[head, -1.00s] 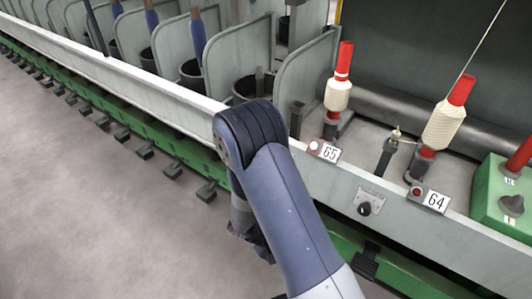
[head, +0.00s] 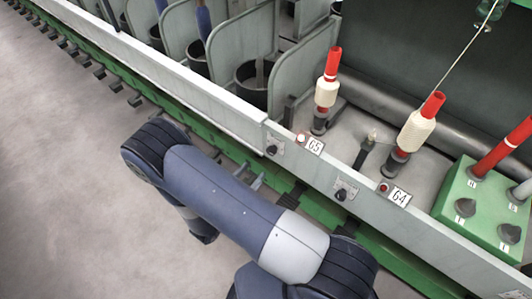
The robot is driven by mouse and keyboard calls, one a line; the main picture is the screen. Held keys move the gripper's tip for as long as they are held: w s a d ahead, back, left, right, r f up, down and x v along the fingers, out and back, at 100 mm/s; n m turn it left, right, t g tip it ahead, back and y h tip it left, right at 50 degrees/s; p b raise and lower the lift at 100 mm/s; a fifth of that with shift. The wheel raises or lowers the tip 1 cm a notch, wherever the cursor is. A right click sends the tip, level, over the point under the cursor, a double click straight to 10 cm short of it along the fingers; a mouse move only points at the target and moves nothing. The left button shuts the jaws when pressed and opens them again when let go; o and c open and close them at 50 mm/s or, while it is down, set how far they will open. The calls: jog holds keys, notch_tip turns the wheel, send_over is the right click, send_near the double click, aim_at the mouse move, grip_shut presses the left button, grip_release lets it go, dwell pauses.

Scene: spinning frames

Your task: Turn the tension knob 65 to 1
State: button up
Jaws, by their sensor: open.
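The knob for 65 (head: 272,150) is a small dark knob on a plate on the pale front rail, just left of the "65" label (head: 315,146). Its setting is too small to read. My gripper (head: 252,178) shows only in part, as two grey fingers past the edge of my blue-grey arm. The fingers are apart and empty, below and left of the knob, not touching it. The rest of my gripper is hidden behind the arm. A similar knob (head: 341,194) sits further right, near the "64" label (head: 399,197).
Red-topped spindles with pale yarn stand behind the rail, one at 65 (head: 326,94) and one at 64 (head: 417,130). A green box (head: 484,205) with dark knobs is at the right. A green lower rail (head: 320,208) with dark pedals runs below. Floor at left is clear.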

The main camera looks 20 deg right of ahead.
aim_at(270, 153)
jog(key=x, duration=0.9)
jog(key=shift+s, duration=0.1)
jog(key=c, duration=1)
jog(key=shift+o, duration=0.2)
